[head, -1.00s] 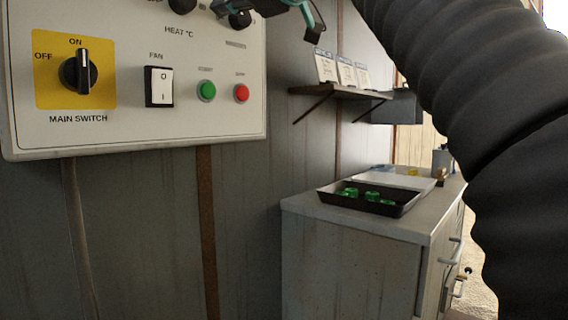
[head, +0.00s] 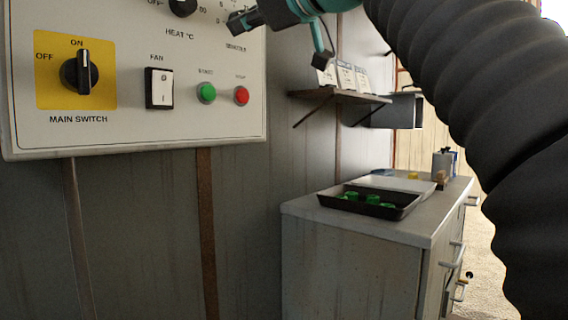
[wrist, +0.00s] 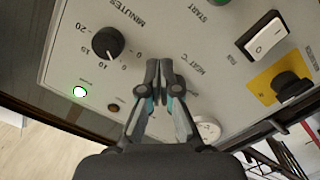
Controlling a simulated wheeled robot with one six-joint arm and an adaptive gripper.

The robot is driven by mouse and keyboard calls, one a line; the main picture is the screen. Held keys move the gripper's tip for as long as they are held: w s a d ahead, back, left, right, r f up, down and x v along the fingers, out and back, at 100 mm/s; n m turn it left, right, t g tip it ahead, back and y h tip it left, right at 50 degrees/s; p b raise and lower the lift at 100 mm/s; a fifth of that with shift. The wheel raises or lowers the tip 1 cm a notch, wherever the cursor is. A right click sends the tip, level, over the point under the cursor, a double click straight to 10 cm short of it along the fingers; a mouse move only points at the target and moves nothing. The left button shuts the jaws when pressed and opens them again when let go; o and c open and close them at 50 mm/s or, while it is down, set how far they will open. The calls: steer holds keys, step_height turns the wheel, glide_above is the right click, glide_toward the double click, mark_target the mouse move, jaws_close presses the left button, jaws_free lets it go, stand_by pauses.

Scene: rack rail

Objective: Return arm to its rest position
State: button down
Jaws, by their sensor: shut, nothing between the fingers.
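My gripper (head: 238,22) is at the top of the head view, in front of the upper right part of the wall control panel (head: 120,135). In the wrist view my gripper (wrist: 164,66) has its fingertips together, with nothing between them. The panel (wrist: 165,25) fills most of that view and appears upside down. Whether the fingertips touch it is not clear. My black sleeved arm runs down the right side of the head view.
The panel carries a main switch (head: 79,72), fan rocker (head: 159,88), green button (head: 206,93), red button (head: 241,96) and minutes knob (wrist: 108,42). A green lamp (wrist: 79,91) is lit. A shelf (head: 340,96) and cabinet (head: 350,260) with a black tray (head: 385,211) stand right.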

steer(key=w+d+f+m+g+h, duration=0.15)
steer(key=f+m, duration=0.25)
steer(key=f, duration=0.5)
steer(key=w+d+f+m+h, duration=0.2)
steer(key=d+f+m+h, duration=0.15)
steer(key=f, duration=0.65)
steer(key=w+d+f+m+g+h, duration=0.15)
steer(key=f+m, duration=0.25)
steer(key=f, duration=0.5)
steer(key=s+d+f+m+g+h, duration=0.1)
steer(key=s+d+f, duration=0.4)
steer(key=f, duration=0.5)
steer(key=s+d+f+m+g+h, duration=0.1)
steer(key=s+d+f+m+h, duration=0.2)
steer(key=s+f, duration=0.7)
steer(key=s+d+f+m+g+h, duration=0.1)
steer(key=s+d+f+m+h, duration=0.1)
steer(key=s+d+f, duration=0.5)
step_height(320, 180, down, 5)
steer(key=shift+s+d, duration=0.35)
steer(key=shift+s, duration=0.35)
